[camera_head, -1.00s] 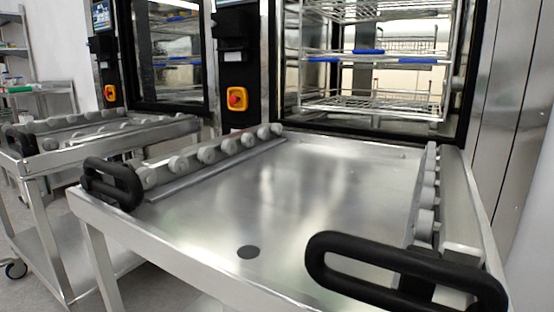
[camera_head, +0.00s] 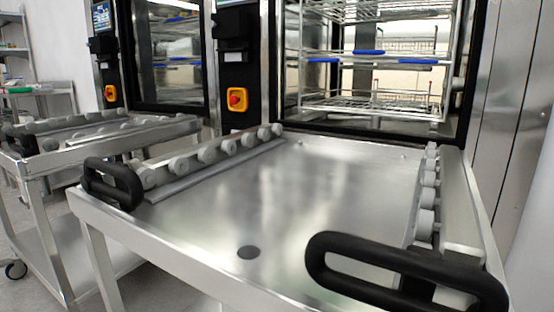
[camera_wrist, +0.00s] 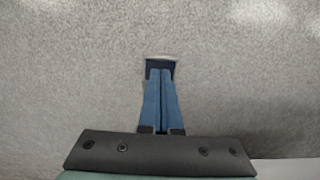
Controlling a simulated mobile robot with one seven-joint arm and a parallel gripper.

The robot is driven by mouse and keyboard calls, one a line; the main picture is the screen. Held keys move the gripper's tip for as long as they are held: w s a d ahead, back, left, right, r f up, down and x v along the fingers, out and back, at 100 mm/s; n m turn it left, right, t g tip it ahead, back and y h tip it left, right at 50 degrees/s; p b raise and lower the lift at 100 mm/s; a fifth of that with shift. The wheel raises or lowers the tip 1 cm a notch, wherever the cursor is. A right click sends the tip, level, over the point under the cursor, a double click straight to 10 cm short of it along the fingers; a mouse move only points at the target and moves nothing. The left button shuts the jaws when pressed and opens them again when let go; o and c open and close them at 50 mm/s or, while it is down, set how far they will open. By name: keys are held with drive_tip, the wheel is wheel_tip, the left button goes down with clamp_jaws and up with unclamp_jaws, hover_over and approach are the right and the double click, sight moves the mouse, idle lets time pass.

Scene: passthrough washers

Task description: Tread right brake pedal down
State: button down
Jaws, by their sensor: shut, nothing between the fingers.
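My gripper (camera_wrist: 160,74) shows in the wrist view with its two blue fingers together and shut, pointing at the grey speckled floor. A small dark piece with a pale edge (camera_wrist: 161,57) shows at the fingertips; I cannot tell whether it is part of the fingers or a pedal. No brake pedal can be made out for certain in either view. The trolley (camera_head: 200,252) stands in front of me in the head view, and its lower part and wheels are out of frame. My gripper does not show in the head view.
Black handles stand at the trolley's near left (camera_head: 112,184) and near right (camera_head: 405,272) corners. Roller rails line both sides of its bare top. An open washer with wire racks (camera_head: 370,104) is behind it. A second trolley (camera_head: 100,155) stands at left.

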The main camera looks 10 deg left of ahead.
drive_tip(key=shift+f+b, duration=1.1)
drive_tip(key=shift+f, duration=0.6)
wheel_tip(320, 180, up, 8)
drive_tip(key=p, duration=0.9)
drive_tip(key=shift+r, duration=0.2)
drive_tip(key=shift+f, duration=0.1)
